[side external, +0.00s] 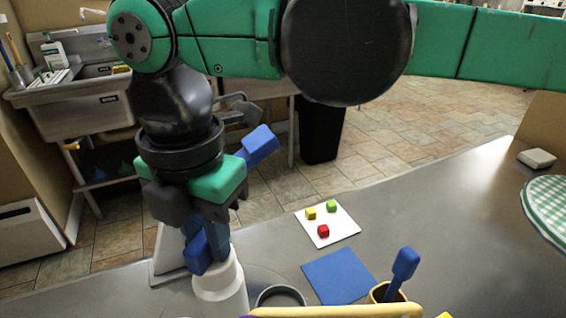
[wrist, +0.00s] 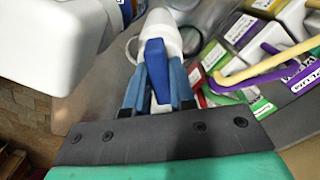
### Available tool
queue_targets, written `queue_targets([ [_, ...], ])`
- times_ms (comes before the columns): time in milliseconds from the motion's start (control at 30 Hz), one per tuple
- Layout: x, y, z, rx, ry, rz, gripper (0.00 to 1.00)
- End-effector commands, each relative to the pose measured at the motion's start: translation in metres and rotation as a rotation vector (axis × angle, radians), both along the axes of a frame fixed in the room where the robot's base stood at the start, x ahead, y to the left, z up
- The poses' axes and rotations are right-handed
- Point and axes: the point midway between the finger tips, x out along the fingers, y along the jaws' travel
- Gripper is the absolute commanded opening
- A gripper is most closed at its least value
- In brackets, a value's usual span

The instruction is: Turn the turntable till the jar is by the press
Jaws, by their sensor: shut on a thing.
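My gripper (side external: 207,243) points down at the lower left of the side view and is shut on a blue handle. In the wrist view the blue handle (wrist: 156,68) stands between the two blue fingers, in front of a white rounded body (wrist: 164,32). In the side view a white cylinder (side external: 220,284) stands just below the fingers. Another blue handle (side external: 261,144) sticks out behind the gripper. I cannot tell for sure which parts are the turntable, the jar or the press; much of that corner is hidden or cut off.
A grey ring (side external: 281,296), a blue mat (side external: 338,277) and a yellow cup (side external: 378,293) with a blue-handled tool (side external: 404,266) lie to the right. A white board (side external: 340,227) holds small coloured cubes. The counter (side external: 450,225) beyond is mostly clear. Several labelled boxes (wrist: 240,30) crowd the wrist view's right.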

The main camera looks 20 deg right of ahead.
Motion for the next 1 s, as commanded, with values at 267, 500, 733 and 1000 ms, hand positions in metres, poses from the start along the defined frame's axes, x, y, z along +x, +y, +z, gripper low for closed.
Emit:
queue_targets([
  [267, -0.0002, 0.0009, 0.0001, 0.004, 0.000, 0.040, 0.00],
  [500, -0.0002, 0.0009, 0.0001, 0.004, 0.000, 0.047, 0.00],
  [733, -0.0002, 0.0009, 0.0001, 0.004, 0.000, 0.047, 0.00],
  [1000, -0.0001, 0.0004, 0.0000, 0.001, 0.000, 0.046, 0.51],
])
